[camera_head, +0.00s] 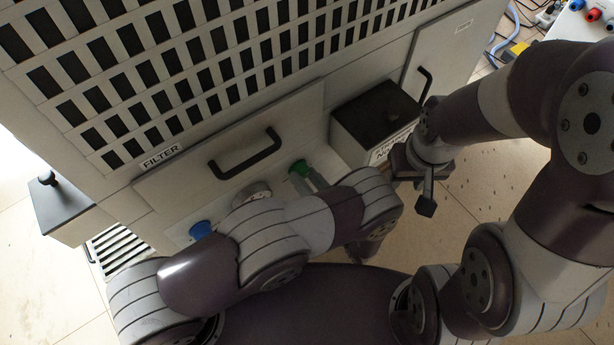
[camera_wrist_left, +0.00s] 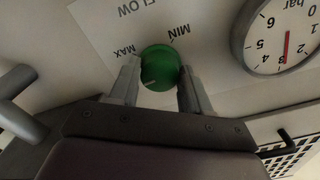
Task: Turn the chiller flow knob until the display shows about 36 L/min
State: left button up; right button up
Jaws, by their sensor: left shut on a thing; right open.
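The green flow knob (camera_wrist_left: 160,66) sits on a pale panel between the fingers of my left gripper (camera_wrist_left: 158,78). The panel lettering reads FLOW, MIN and MAX, upside down in the left wrist view. A pale pointer line marks the knob on its side near the gripper. The green knob also shows in the head view (camera_head: 299,167), partly behind my left gripper (camera_head: 314,180), which is shut on it. My right gripper (camera_head: 415,185) is open and empty, right of the panel. No flow display reading is visible in either view.
A round pressure gauge (camera_wrist_left: 283,36) in bar is beside the knob. In the head view, a blue knob (camera_head: 200,230) is lower left and a black handle (camera_head: 245,156) is above. A dark-topped box (camera_head: 378,112) juts out right of the knob.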

pick_arm(q)
jog(key=shift+m, duration=1.1)
jog(key=o, duration=1.1)
jog(key=shift+c, duration=0.2)
